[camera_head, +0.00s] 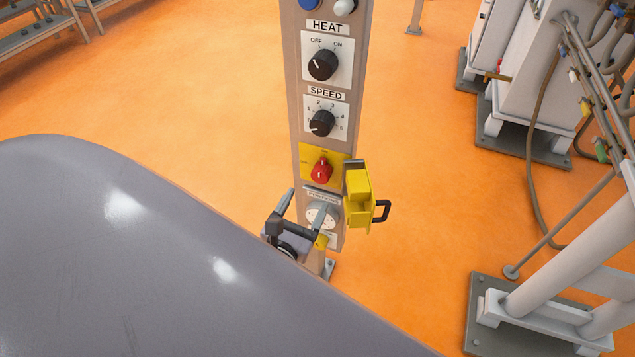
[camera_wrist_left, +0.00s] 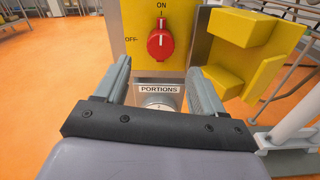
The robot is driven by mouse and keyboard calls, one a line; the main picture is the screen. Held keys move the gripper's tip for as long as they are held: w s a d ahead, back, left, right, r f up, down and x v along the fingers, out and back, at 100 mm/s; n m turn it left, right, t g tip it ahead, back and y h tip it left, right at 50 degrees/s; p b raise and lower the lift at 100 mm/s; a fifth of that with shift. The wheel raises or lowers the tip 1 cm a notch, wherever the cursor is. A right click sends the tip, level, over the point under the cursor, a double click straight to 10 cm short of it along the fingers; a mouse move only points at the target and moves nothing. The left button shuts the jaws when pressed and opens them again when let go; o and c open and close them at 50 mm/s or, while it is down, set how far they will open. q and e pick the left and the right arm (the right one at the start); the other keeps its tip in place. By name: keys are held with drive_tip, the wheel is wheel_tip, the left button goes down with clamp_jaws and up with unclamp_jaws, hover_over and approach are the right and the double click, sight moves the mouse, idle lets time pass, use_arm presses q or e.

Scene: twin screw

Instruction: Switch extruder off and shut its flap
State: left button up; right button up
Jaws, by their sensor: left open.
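The extruder's red switch knob (camera_head: 321,171) sits on a yellow plate on the control post. It also shows in the left wrist view (camera_wrist_left: 160,44), its white mark pointing up at ON, with OFF to its left. The yellow flap (camera_head: 358,197) stands open, swung out to the right of the plate, with a black handle (camera_head: 381,211); the wrist view shows its inner side (camera_wrist_left: 245,60). My left gripper (camera_head: 305,207) is open and empty, below the knob and in front of the PORTIONS dial (camera_wrist_left: 160,101). Its fingers (camera_wrist_left: 160,75) are apart, not around the knob. My right gripper is out of view.
The post carries a HEAT knob (camera_head: 322,65) and a SPEED knob (camera_head: 321,123) above the switch. White machine frames with hoses (camera_head: 535,75) stand at the right. A metal rack (camera_head: 35,40) is far left. Orange floor around the post is open.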

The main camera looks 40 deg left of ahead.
sight(319, 178)
use_arm(q)
drive_tip(key=shift+m, duration=0.3)
drive_tip(key=x, duration=0.7)
drive_tip(key=shift+w+r, duration=0.1)
drive_tip(key=shift+r, duration=0.15)
drive_tip(key=c, duration=1.1)
